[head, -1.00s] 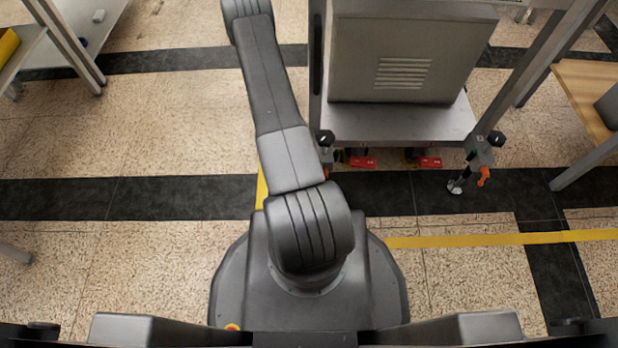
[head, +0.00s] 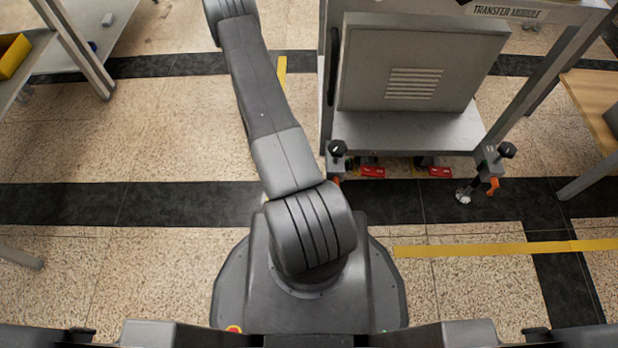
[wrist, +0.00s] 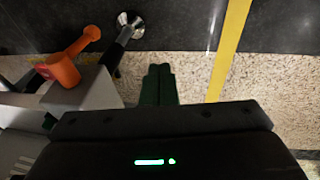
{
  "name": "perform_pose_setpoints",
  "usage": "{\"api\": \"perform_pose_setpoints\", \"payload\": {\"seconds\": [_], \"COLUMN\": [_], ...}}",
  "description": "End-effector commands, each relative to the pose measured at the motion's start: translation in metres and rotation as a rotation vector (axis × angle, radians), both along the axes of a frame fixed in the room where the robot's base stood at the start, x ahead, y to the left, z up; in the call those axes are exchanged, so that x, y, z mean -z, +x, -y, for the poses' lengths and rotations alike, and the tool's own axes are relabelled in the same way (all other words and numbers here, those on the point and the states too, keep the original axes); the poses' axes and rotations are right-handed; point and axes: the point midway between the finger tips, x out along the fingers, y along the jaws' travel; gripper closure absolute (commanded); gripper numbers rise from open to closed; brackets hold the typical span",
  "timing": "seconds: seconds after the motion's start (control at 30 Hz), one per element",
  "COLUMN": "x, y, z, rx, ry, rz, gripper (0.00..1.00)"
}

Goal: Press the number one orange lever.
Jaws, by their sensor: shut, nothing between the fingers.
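In the wrist view an orange lever (wrist: 74,61) with a round knob juts from a pale grey block at the upper left. My gripper (wrist: 158,72) shows there as two dark green fingers, shut together and empty. The fingertips are to the right of the lever, apart from it. In the head view one orange lever (head: 493,186) is on the right front leg of the grey cart. A bit of orange (head: 337,181) shows at the left leg, partly hidden by my arm. No number is readable on either. My gripper is out of the head view.
The grey cart (head: 405,130) stands ahead, right of my arm, with black knobs (head: 337,148) and red parts (head: 372,172) low down. A metal foot (wrist: 130,22) is beside the lever. A wooden table (head: 595,105) is at right, a shelf at left. Floor between is clear.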

Motion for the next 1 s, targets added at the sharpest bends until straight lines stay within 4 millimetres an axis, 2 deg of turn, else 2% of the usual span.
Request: {"api": "perform_pose_setpoints", "payload": {"seconds": [0.2, 0.4, 0.6, 1.0], "x": [-0.016, -0.024, -0.025, -0.023], "y": [-0.007, -0.013, -0.015, -0.015], "z": [-0.032, -0.054, -0.062, -0.060], "rx": [-0.004, -0.001, 0.000, 0.002], "ry": [0.000, 0.001, 0.000, -0.001], "rz": [0.002, 0.001, 0.001, 0.000], "gripper": [1.00, 1.00, 1.00, 1.00]}}
